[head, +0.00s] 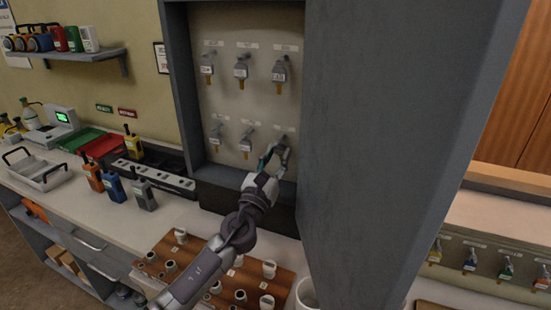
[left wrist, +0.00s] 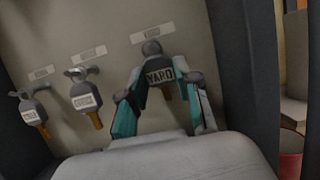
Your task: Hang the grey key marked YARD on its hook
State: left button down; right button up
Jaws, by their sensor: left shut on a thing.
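The grey key marked YARD (left wrist: 160,75) is between the teal fingers of my left gripper (left wrist: 160,82), which is shut on it. The key is up against the cabinet's back panel, right under a white label strip (left wrist: 152,32), at the right end of the lower row. Its hook is mostly hidden behind the key head, so I cannot tell whether the key rests on it. In the head view my left gripper (head: 275,153) covers most of the key. My right gripper is out of view.
Other grey keys hang in the cabinet, such as one left of YARD (left wrist: 87,100). The open grey door (head: 385,130) stands close on the right.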

pick_arm(q)
jog(key=c, duration=1.3)
grip_release()
jog(key=shift+w, duration=0.1)
jog(key=o, duration=0.3)
jog(key=shift+w+d+f, duration=0.1)
jog(key=shift+o, duration=1.3)
jog(key=shift+w+d+f, duration=0.15)
jog(key=shift+w+f, duration=0.05)
jog(key=shift+w, duration=0.05)
jog(key=shift+s+r, duration=0.15)
jog(key=shift+s, duration=0.05)
